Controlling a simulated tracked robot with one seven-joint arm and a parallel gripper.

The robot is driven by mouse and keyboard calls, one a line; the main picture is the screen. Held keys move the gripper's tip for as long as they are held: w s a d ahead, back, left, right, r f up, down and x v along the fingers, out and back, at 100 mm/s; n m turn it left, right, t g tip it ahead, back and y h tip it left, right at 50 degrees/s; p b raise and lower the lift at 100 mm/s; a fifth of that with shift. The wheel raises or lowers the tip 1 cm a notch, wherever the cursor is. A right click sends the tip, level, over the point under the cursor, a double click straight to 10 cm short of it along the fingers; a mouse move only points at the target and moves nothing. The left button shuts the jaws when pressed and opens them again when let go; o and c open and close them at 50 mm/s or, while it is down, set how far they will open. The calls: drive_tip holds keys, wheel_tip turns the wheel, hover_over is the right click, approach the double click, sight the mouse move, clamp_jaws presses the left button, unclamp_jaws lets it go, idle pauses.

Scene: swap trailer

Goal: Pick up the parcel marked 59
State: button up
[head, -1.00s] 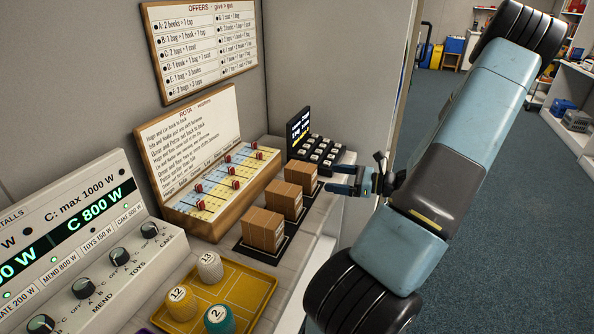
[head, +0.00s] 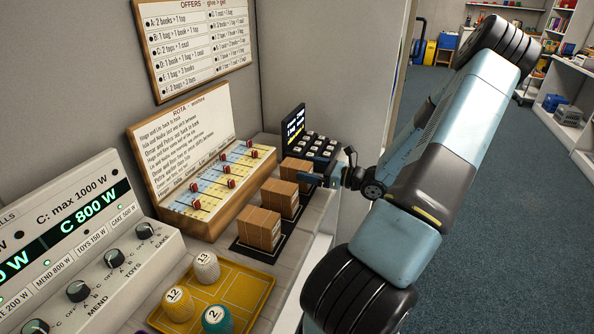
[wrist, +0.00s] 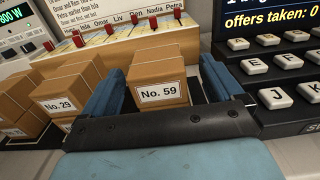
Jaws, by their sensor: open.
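The parcel marked 59 (wrist: 158,72) is a small brown box with a white "No. 59" label facing the wrist camera. In the head view it is the farthest of three parcels (head: 292,168), partly hidden by my gripper. My gripper (head: 308,181) is open at that parcel. In the wrist view its two blue fingers (wrist: 158,84) stand to the left and right of the box, with space between them and its sides. I cannot tell whether either finger touches it.
The parcel marked 29 (wrist: 62,95) stands to the left of it, and another parcel (head: 259,229) stands nearer. A keypad (head: 312,148) with a screen is close on the right. The rota board (head: 190,150) rises behind. A yellow tray (head: 250,293) holds numbered pieces.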

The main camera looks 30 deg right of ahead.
sight(297, 164)
drive_tip(key=x, duration=0.3)
drive_tip(key=shift+w+a+r, duration=0.1)
drive_tip(key=shift+a+r, duration=0.25)
drive_tip(key=shift+w+a, duration=0.35)
drive_tip(key=shift+w, duration=0.15)
drive_tip(key=c, duration=1.1)
drive_tip(key=shift+r, duration=0.1)
drive_tip(key=shift+c, duration=0.2)
